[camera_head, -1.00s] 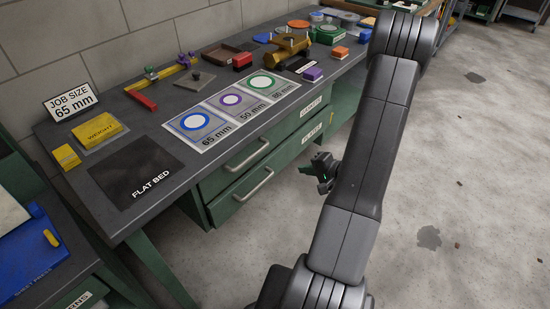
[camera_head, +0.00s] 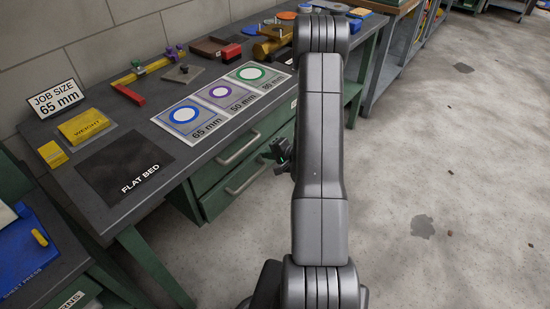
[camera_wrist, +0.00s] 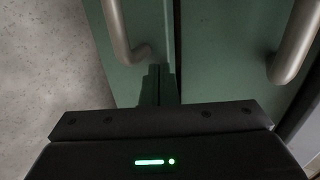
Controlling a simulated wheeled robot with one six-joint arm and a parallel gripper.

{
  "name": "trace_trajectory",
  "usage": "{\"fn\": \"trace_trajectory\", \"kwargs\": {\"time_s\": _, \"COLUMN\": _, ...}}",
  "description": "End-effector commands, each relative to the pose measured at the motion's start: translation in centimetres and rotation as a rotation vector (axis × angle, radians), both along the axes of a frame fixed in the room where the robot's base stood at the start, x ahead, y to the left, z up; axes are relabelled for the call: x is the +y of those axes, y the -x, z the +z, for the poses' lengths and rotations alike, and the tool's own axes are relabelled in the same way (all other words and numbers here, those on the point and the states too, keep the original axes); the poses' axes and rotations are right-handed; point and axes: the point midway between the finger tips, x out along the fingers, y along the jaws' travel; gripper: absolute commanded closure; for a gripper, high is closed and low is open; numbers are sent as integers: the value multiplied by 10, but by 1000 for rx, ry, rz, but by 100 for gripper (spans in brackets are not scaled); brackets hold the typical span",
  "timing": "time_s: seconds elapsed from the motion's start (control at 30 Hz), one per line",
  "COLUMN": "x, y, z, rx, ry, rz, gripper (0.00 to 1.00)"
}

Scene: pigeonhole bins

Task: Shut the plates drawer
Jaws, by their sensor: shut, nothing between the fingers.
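Two green drawers sit one above the other under the workbench. In the head view the upper drawer's handle (camera_head: 238,149) and the lower drawer's handle (camera_head: 246,179) both show. My arm hides the drawers' right part, and I cannot read which one is labelled plates. My gripper (camera_head: 269,155) is in front of the drawer fronts, near their handles. In the wrist view my shut, empty fingers (camera_wrist: 158,84) point at a green front (camera_wrist: 150,25), close to the end of a handle (camera_wrist: 118,32). A second handle (camera_wrist: 293,45) is at right. I cannot tell whether the fingers touch.
The bench top carries a flat bed mat (camera_head: 122,165), a yellow weight (camera_head: 86,126), a job size sign (camera_head: 54,98) and a ring card (camera_head: 222,97). Another bench with a blue tray (camera_head: 27,258) stands at the left. Open concrete floor (camera_head: 430,180) lies to the right.

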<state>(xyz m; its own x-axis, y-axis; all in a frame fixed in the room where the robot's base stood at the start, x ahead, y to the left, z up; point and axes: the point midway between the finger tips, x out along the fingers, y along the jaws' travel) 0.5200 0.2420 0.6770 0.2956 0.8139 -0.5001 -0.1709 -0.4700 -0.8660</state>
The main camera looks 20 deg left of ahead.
Motion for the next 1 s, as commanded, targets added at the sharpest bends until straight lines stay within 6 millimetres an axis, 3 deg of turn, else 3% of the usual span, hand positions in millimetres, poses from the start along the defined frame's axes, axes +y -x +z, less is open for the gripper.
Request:
{"fn": "trace_trajectory", "kwargs": {"time_s": 0.4, "x": 3, "y": -1, "z": 0, "rx": 0, "ry": 0, "rz": 0, "gripper": 100}}
{"fn": "trace_trajectory", "kwargs": {"time_s": 0.6, "x": 22, "y": -7, "z": 2, "rx": 0, "ry": 0, "rz": 4, "gripper": 100}}
{"fn": "trace_trajectory", "kwargs": {"time_s": 1.0, "x": 18, "y": -4, "z": 0, "rx": 1, "ry": 1, "rz": 0, "gripper": 100}}
